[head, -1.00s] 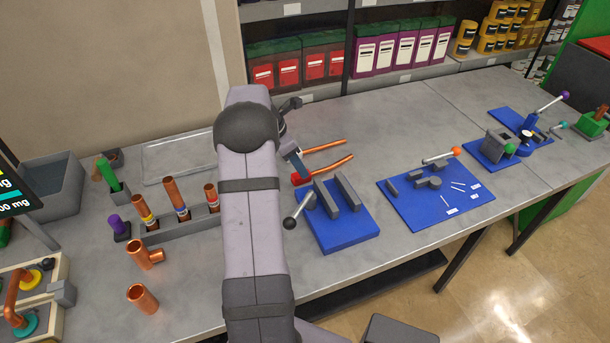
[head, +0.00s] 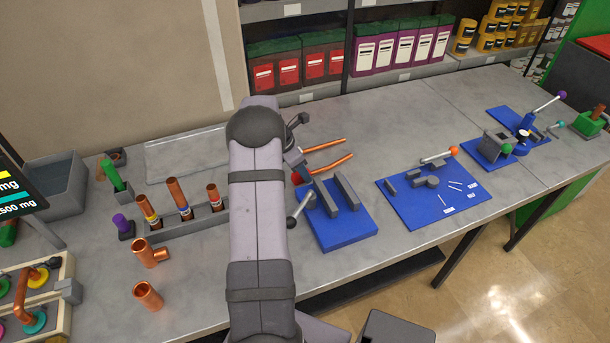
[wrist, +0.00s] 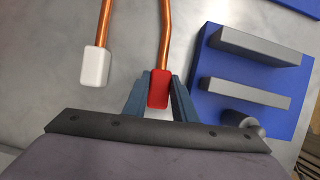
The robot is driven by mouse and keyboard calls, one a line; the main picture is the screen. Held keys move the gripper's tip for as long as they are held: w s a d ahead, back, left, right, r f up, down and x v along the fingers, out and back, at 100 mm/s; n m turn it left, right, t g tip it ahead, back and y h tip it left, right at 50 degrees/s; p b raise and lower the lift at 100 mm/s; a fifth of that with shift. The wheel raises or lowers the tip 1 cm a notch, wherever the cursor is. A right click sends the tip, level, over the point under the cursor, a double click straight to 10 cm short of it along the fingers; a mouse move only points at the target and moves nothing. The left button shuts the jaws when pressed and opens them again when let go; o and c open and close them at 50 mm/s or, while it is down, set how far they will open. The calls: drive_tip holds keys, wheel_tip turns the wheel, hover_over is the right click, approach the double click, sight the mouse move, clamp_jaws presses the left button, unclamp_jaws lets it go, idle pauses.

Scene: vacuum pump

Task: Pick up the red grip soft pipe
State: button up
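The soft pipe with the red grip (wrist: 159,90) lies in the middle of the wrist view, its copper tube (wrist: 165,35) running away from me. My gripper (wrist: 159,88) has its two blue-grey fingers on either side of the red grip, very close to it. I cannot tell whether they press on it or a thin gap remains. In the head view, my arm hides most of the gripper, and a bit of the red grip (head: 297,179) shows beside it. A second copper pipe with a white grip (wrist: 95,67) lies to the left in the wrist view.
A blue plate with grey blocks (head: 345,228) and a black-knobbed lever (head: 292,222) is close on the right. A grey rack (head: 183,229) of copper pipes stands left of my arm. Another blue fixture plate (head: 410,208) lies further right. A clear tray (head: 185,152) lies behind the rack.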

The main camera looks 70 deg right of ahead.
clamp_jaws()
drive_tip(key=shift+r, duration=0.1)
